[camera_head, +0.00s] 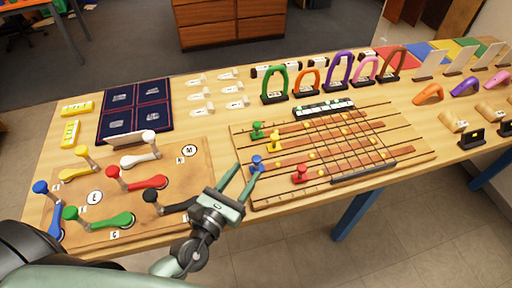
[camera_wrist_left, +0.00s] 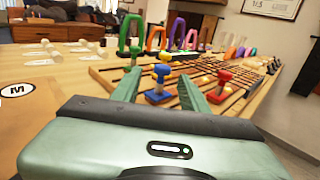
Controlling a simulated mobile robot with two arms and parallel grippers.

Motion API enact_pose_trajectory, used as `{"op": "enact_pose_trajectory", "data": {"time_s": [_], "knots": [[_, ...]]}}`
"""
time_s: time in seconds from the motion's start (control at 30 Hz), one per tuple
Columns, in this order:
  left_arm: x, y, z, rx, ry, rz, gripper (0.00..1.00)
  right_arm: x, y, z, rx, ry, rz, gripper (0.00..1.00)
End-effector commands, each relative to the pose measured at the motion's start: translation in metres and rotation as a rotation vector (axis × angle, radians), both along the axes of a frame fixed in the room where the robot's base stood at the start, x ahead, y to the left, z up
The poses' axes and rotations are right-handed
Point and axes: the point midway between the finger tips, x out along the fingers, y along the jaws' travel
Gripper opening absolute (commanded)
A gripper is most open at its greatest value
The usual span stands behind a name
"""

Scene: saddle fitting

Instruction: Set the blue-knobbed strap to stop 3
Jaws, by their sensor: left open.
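The blue-knobbed strap's knob (camera_head: 256,162) stands at the left part of the slotted strap board (camera_head: 241,133). The blue knob also shows in the left wrist view (camera_wrist_left: 161,72), upright on its small blue base. My left gripper (camera_head: 249,168) is open, with its fingertips on either side of the blue knob and a visible gap to it in the left wrist view. The strap's stop marks are too small to read. My right gripper is not in view.
Green (camera_head: 257,131), yellow (camera_head: 275,142) and red (camera_head: 300,173) knobs stand close by on the same board. Coloured arches (camera_head: 338,67) stand behind it. To the left lies a panel with several levers; the black lever (camera_head: 152,197) is near my left gripper.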

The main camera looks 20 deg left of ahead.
Motion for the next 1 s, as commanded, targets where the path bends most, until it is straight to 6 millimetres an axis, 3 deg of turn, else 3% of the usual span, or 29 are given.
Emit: {"op": "enact_pose_trajectory", "data": {"time_s": [0.3, 0.4, 0.8, 0.97, 1.0], "knots": [[0.049, -0.010, 0.004, -0.003, -0.003, 0.001, 0.44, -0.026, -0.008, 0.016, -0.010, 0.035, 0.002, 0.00], [0.061, -0.012, 0.003, -0.003, -0.003, 0.001, 0.44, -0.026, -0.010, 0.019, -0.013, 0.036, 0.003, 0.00], [0.070, -0.014, 0.000, -0.002, 0.000, 0.000, 0.44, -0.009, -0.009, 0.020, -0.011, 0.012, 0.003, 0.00], [0.070, -0.014, 0.000, -0.002, 0.000, 0.000, 0.02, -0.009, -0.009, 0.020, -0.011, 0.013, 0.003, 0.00], [0.070, -0.014, 0.000, -0.002, 0.000, 0.000, 0.00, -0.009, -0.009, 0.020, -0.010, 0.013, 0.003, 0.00]]}}
